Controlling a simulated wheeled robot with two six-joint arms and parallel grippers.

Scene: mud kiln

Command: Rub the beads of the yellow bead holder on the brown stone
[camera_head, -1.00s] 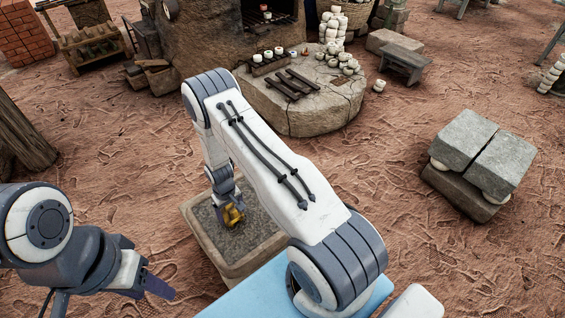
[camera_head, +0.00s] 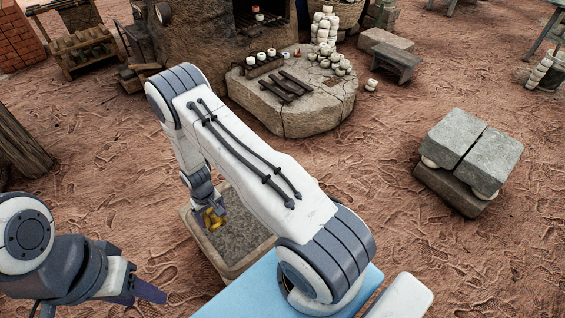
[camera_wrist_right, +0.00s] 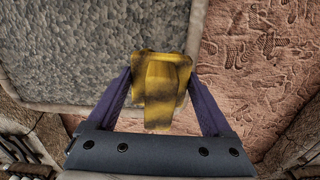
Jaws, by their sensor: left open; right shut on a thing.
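The yellow bead holder (camera_head: 211,218) is in my right gripper (camera_head: 208,208), over the far left edge of the stone. In the right wrist view the yellow bead holder (camera_wrist_right: 161,88) sits between the two purple fingers of my right gripper (camera_wrist_right: 162,95), which is shut on it. The beads are not visible. The stone (camera_head: 239,233) is a square block with a grey rough top and a brownish rim; its grey top (camera_wrist_right: 75,45) also shows in the right wrist view. Whether the holder touches it, I cannot tell. My left gripper (camera_head: 150,290) is open and empty at lower left.
A round stone table (camera_head: 300,110) with white pots and dark bars stands behind. Grey blocks (camera_head: 470,150) are stacked at right. A light blue surface (camera_head: 260,290) lies at the front. Bare reddish ground lies between.

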